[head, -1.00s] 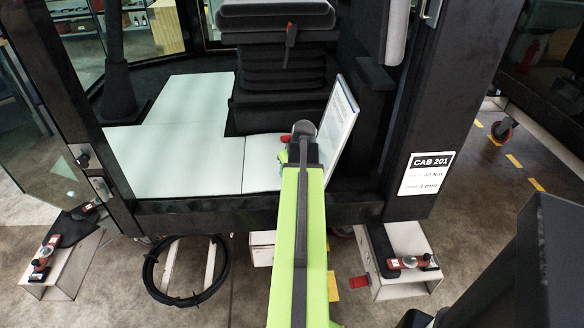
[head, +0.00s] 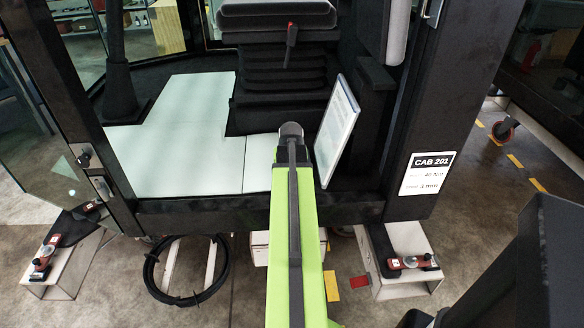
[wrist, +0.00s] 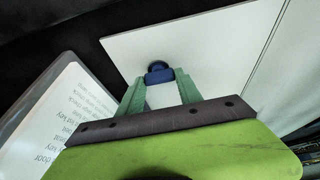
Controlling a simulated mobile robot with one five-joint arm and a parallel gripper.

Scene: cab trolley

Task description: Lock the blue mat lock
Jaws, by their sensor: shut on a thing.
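The blue mat lock (wrist: 160,73) shows in the wrist view as a small blue knob with a dark round part behind it, at the edge of a pale floor mat (wrist: 205,45). My gripper (wrist: 161,82) has its two green fingers shut on the blue knob, one on each side. In the head view my lime-green arm reaches into the cab and hides the lock and the fingers. The pale mat (head: 185,160) lies on the cab floor in front of the seat. I cannot tell from these views how far the lock is turned.
A white text placard (head: 337,130) stands close to the right of my arm; it also shows at left in the wrist view (wrist: 45,115). The black seat base (head: 280,85) is behind. The cab sill (head: 200,213) runs below my arm. A dark pillar (head: 440,100) stands right.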

